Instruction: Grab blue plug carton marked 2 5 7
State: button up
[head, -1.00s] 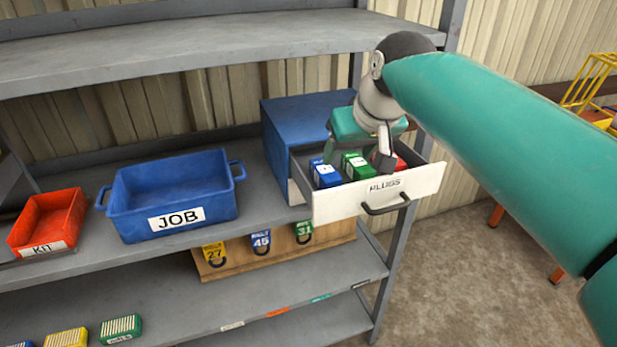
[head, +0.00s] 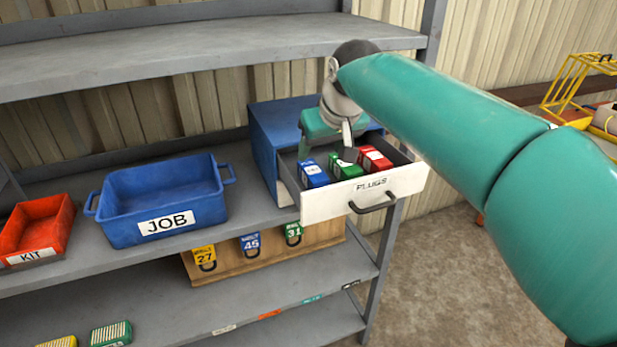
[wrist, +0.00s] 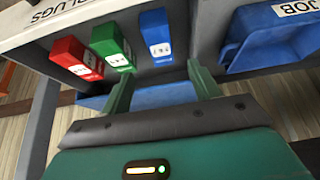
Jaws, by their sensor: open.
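The blue carton (head: 313,174) with a white label stands at the left in the open PLUGS drawer (head: 330,204). It also shows in the wrist view (wrist: 155,32), upper middle; its digits are too small to read surely. A green carton (head: 345,172) stands beside it, and a red carton (head: 375,159) at the right. My gripper (head: 325,152) is open and empty, over the drawer behind the cartons. In the wrist view its two green fingers (wrist: 157,76) are apart, with the blue carton ahead between their lines, not touched.
The drawer's blue cabinet (head: 272,140) sits on the grey shelf. A blue JOB bin (head: 165,220) and a red KIT bin (head: 38,232) stand to the left. The upper shelf (head: 200,55) runs above and behind. Tags hang on a wooden board (head: 270,262) below.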

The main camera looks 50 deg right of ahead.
aim_at(313, 170)
jog(key=x, duration=0.4)
jog(key=shift+d+f, duration=0.1)
jog(key=x, duration=0.4)
jog(key=shift+w+f, duration=0.1)
jog(key=shift+f, duration=0.35)
jog(key=shift+w+f, duration=0.1)
jog(key=shift+f, duration=0.25)
jog(key=c, duration=1.1)
